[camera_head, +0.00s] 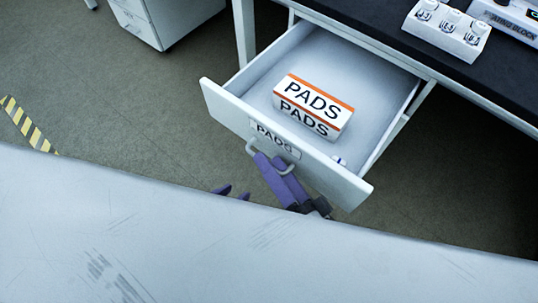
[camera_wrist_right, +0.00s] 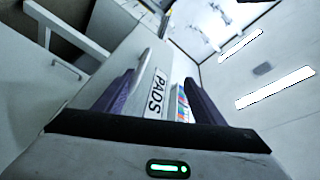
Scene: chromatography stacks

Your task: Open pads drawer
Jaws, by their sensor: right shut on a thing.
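The white pads drawer (camera_head: 215,100) is pulled well out from under the black-topped bench, with a "PADS" label (camera_head: 275,138) on its front. Inside lies a white box with orange stripes marked "PADS" (camera_head: 313,105). My right gripper (camera_head: 276,164) is at the drawer front, its purple fingers shut on the silver handle (camera_head: 287,170). The right wrist view shows the label (camera_wrist_right: 157,95) between the two fingers (camera_wrist_right: 160,95). My left gripper (camera_head: 233,193) shows only two purple fingertips, apart, lower and left of the drawer handle; the rest is hidden.
A white cabinet (camera_head: 165,20) stands at upper left. Yellow-black tape (camera_head: 27,125) marks the floor. The floor left of the drawer is clear.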

